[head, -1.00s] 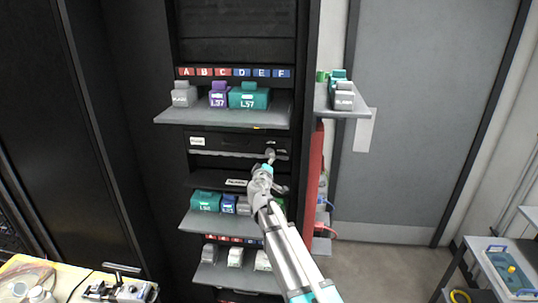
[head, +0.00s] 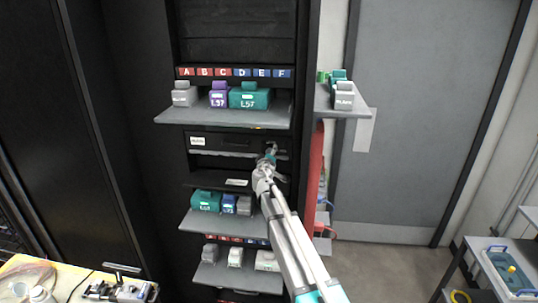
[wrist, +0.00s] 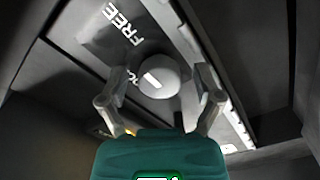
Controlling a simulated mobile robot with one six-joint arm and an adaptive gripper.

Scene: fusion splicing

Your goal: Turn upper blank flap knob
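The upper blank flap (head: 225,141) is a dark panel with a small white label in the rack, between the upper and lower shelves. Its round grey knob (wrist: 165,75) with a white bar shows in the wrist view. My gripper (head: 270,153) is at the right end of this panel and hides the knob in the head view. In the wrist view my gripper (wrist: 160,88) is open, with one finger on each side of the knob. A gap shows between each finger and the knob, so contact cannot be confirmed.
An upper shelf (head: 180,117) with several modules juts out above my gripper. A lower shelf (head: 215,224) with more modules juts out below. A red part (head: 315,175) stands to the right of the rack. The wrist view shows lettering "FREE" (wrist: 122,25) beside the knob.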

